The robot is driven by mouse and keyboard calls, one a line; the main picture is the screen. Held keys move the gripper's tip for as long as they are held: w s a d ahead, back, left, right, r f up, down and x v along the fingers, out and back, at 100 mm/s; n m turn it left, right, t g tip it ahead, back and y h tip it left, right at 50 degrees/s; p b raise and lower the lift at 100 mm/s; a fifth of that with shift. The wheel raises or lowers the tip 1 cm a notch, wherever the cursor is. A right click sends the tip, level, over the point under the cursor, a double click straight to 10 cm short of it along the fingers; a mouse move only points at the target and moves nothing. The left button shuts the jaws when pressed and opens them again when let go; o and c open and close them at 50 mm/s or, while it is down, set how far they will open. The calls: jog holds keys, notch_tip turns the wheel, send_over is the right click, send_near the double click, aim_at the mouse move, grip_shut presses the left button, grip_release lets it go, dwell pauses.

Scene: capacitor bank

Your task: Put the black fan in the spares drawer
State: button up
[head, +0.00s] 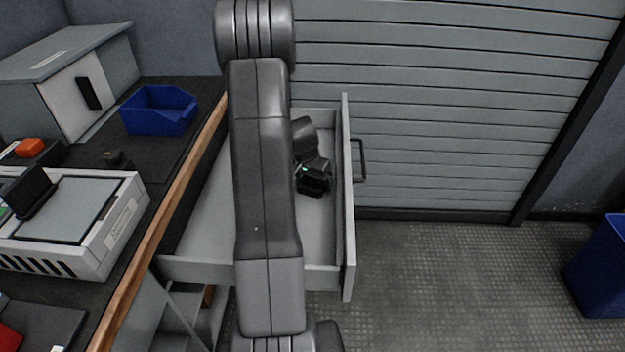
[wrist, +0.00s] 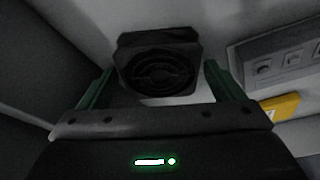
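The black fan (wrist: 160,72) is a square housing with a round grille, in front of my gripper (wrist: 159,68) in the wrist view. The green fingers stand one on each side of it, with a narrow gap at the left, and look open. In the head view my gripper (head: 312,171) is low inside the open spares drawer (head: 215,270). A dark block under it looks like the fan (head: 313,188), over or on the drawer floor. My arm hides the middle of the drawer.
A bench at left carries a blue bin (head: 158,110), a grey-white unit (head: 75,225) and a grey cabinet (head: 85,75). The wrist view shows a grey panel (wrist: 285,55) and a yellow label (wrist: 282,107) at right. A blue container (head: 600,270) stands on the floor at far right.

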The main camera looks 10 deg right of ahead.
jog(key=shift+o, duration=0.2)
jog(key=shift+r, duration=0.1)
jog(key=shift+r+p, duration=0.2)
jog(key=shift+p, duration=0.1)
jog(key=p+v, duration=0.1)
jog(key=v, duration=1)
jog(key=shift+s+a+r+p, duration=0.15)
jog(key=shift+r+p, duration=0.15)
jog(key=shift+r, duration=0.05)
